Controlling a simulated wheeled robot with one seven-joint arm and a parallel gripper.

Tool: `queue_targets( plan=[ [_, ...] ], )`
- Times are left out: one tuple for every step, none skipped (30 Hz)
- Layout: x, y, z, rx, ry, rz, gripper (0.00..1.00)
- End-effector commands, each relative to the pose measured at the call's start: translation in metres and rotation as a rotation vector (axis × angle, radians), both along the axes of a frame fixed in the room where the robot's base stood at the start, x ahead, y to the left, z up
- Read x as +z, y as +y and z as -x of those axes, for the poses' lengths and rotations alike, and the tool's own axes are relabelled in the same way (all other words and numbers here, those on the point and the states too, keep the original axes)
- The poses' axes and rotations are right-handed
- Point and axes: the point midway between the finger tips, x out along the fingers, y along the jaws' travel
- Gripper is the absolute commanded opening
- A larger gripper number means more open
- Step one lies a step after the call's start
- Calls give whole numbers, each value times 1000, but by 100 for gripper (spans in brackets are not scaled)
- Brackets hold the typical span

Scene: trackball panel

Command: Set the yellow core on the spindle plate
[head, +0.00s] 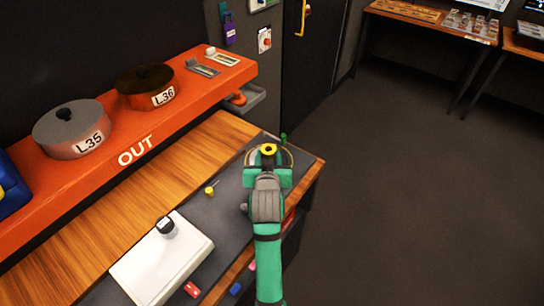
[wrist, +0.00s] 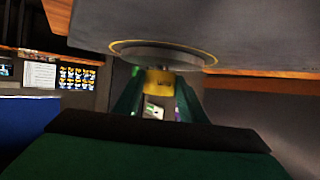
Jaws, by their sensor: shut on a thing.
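The yellow core (head: 268,149), with a dark centre, shows at the tip of my green gripper (head: 268,168) in the head view. In the wrist view the yellow core (wrist: 159,82) sits between the two green fingers of my gripper (wrist: 158,92), which is shut on it. A round plate with a yellow rim, seemingly the spindle plate (wrist: 125,48), lies directly beyond the core in the wrist view. In the head view the plate (head: 288,158) is partly hidden by my gripper. I cannot tell whether the core touches the plate.
A dark mat (head: 228,205) covers the wooden bench. A white box (head: 150,265) with a dark knob (head: 166,226) and a small yellow-topped piece (head: 210,190) are on it. The orange shelf (head: 195,95) bears two lidded pots. Open floor lies to the right.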

Motion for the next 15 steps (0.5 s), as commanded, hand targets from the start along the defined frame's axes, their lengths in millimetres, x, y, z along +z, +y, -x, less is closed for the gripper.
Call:
queue_targets(
  plan=[
    [-1,0,0,0,1,0,9],
    [-2,0,0,0,1,0,9],
    [-2,0,0,0,1,0,9],
    [-3,0,0,0,1,0,9],
    [-3,0,0,0,1,0,9],
    [-4,0,0,0,1,0,9],
    [-5,0,0,0,1,0,9],
    [-5,0,0,0,1,0,9],
    [-6,0,0,0,1,0,9],
    [-6,0,0,0,1,0,9],
    [-7,0,0,0,1,0,9],
    [-7,0,0,0,0,0,9],
    [-8,0,0,0,0,0,9],
    [-8,0,0,0,0,0,9],
    [-9,0,0,0,0,0,9]
  ],
)
